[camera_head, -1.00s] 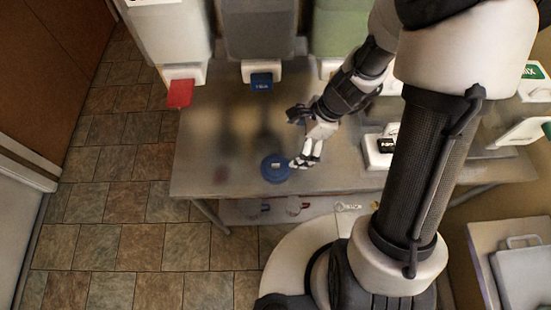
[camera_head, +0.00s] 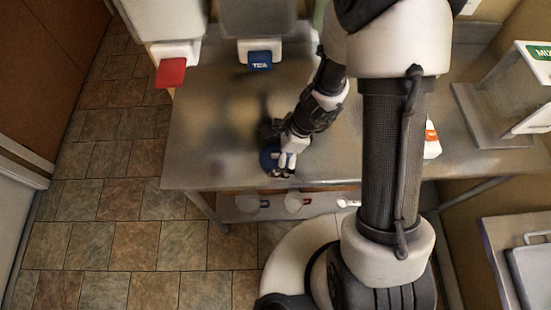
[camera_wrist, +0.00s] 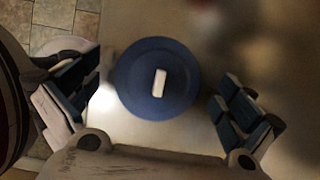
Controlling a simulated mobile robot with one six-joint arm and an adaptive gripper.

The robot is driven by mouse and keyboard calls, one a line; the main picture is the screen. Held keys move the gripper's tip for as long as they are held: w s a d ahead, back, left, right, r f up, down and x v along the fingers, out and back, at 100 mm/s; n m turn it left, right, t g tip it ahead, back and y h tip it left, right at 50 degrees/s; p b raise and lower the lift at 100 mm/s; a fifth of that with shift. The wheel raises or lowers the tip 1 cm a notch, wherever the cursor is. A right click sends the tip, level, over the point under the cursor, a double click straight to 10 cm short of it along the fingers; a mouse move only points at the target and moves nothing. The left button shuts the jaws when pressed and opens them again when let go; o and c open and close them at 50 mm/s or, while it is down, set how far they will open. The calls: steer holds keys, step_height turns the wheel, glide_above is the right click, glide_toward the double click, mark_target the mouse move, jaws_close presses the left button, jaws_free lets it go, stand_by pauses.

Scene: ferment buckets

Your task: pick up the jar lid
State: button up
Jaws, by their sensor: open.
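The jar lid is a round blue disc (camera_wrist: 135,88) with a small white block-shaped handle (camera_wrist: 159,84) at its middle. In the wrist view it lies flat on the metal table between my open fingers, with a gap on both sides. In the head view the blue lid (camera_head: 267,160) is near the table's front edge, partly hidden by my gripper (camera_head: 283,172). My gripper (camera_wrist: 160,105) is open and empty, above the lid. I cannot tell its exact height over it.
The metal table (camera_head: 205,150) is bare to the left of the lid. Dispensers with a red tap (camera_head: 171,73) and a blue tap (camera_head: 260,61) stand at the back. A clear-sided stand (camera_head: 515,95) is at the right. A shelf with small items (camera_head: 294,202) lies below the front edge.

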steer(key=shift+c, duration=0.4)
steer(key=c, duration=0.7)
steer(key=shift+c, duration=0.2)
